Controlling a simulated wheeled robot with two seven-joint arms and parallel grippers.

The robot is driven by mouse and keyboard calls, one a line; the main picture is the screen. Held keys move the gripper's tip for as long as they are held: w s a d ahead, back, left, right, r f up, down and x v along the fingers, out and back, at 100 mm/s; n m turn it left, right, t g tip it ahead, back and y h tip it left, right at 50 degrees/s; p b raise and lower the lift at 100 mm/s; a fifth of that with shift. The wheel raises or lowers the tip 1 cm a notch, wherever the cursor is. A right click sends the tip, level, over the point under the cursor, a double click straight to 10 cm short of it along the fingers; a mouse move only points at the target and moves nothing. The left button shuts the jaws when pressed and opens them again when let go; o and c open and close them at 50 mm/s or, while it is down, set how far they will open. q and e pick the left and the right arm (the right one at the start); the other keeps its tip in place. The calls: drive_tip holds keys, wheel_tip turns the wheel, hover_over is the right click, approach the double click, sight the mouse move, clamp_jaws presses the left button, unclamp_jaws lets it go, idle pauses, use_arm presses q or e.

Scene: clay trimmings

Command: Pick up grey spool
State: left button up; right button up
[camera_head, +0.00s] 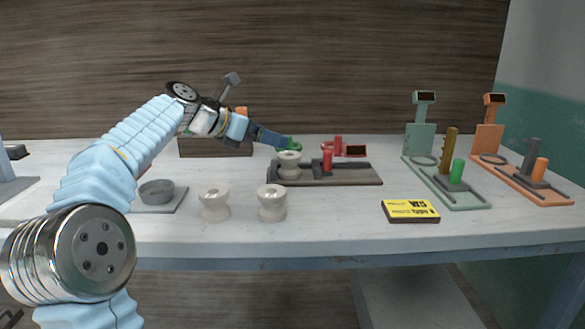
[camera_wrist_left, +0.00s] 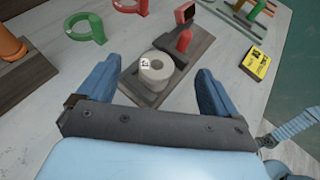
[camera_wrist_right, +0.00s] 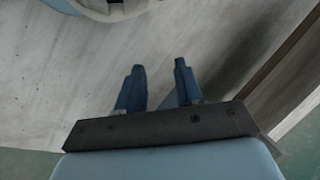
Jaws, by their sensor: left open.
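A pale grey spool (camera_head: 289,164) sits on a dark grey-brown stand (camera_head: 345,178) near the middle of the table. In the left wrist view this spool (camera_wrist_left: 155,68) shows a small printed mark and lies between and beyond the finger lines. My left gripper (camera_head: 280,141) is open and empty, above and behind the stand in the head view. Two more pale spools, one at left (camera_head: 214,205) and one nearer the stand (camera_head: 272,203), stand upright at the front. My right gripper (camera_wrist_right: 159,65) has its fingers apart with nothing between them; it is outside the head view.
A red post (camera_head: 327,162) rises from the stand beside the spool. A yellow-topped box (camera_head: 410,210) lies at front right. Green (camera_head: 445,182) and orange (camera_head: 522,180) stands with posts are farther right.

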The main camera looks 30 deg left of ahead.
sight(289, 155)
use_arm(q)
drive_tip(key=f, duration=0.3)
drive_tip(key=shift+w+d+f, duration=0.2)
drive_tip(key=shift+w+f, duration=0.15)
drive_tip(key=shift+w, duration=0.05)
drive_tip(key=x, duration=0.6)
drive_tip(key=shift+w+d+f, duration=0.1)
drive_tip(key=shift+w+f, duration=0.05)
drive_tip(key=shift+w, duration=0.1)
drive_tip(key=c, duration=1.2)
